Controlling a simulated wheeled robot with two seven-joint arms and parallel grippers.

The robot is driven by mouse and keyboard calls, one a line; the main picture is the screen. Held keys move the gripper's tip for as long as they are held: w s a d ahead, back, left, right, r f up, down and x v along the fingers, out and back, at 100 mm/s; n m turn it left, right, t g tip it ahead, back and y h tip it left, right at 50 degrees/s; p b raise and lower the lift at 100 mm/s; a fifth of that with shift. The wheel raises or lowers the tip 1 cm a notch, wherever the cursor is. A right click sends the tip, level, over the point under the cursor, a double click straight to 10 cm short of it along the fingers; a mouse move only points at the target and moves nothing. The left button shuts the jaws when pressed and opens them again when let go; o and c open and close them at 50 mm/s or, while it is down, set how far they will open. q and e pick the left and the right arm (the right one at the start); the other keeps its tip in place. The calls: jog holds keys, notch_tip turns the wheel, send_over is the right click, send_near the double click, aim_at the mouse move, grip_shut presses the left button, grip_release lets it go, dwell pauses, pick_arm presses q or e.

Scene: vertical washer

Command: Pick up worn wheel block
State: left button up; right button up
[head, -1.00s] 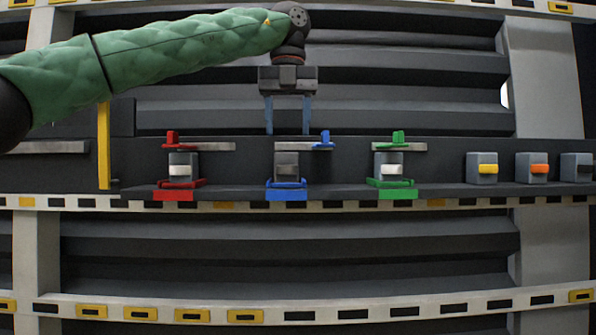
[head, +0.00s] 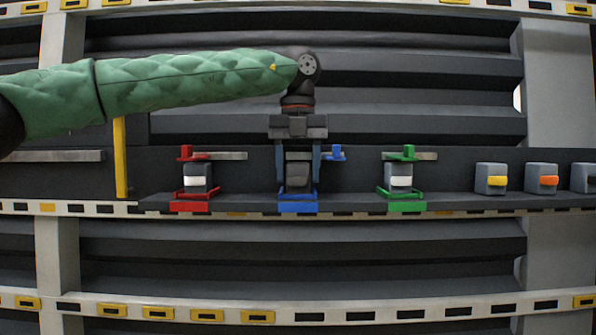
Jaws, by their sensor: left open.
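A grey block with a dark grey wheel (head: 298,176), which looks like the worn wheel block, sits upright in the blue holder (head: 298,207) on the shelf. My left gripper (head: 299,188) points straight down over it. Its jaws are open, with one blue finger on each side of the block. Whether the fingers touch the block cannot be told. The blue clamp lever (head: 337,152) is turned to the right, beside the right finger. My right gripper is not in view.
Blocks with white wheels sit in the red holder (head: 190,206) to the left and the green holder (head: 403,206) to the right. A yellow post (head: 121,160) stands at the left.

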pick_arm(q)
jog(key=shift+w+f, duration=0.1)
jog(key=shift+f, duration=0.1)
jog(key=shift+s+r, duration=0.1)
jog(key=shift+s, duration=0.1)
jog(key=c, duration=0.6)
jog(key=shift+w, duration=0.15)
jog(key=shift+c, duration=0.9)
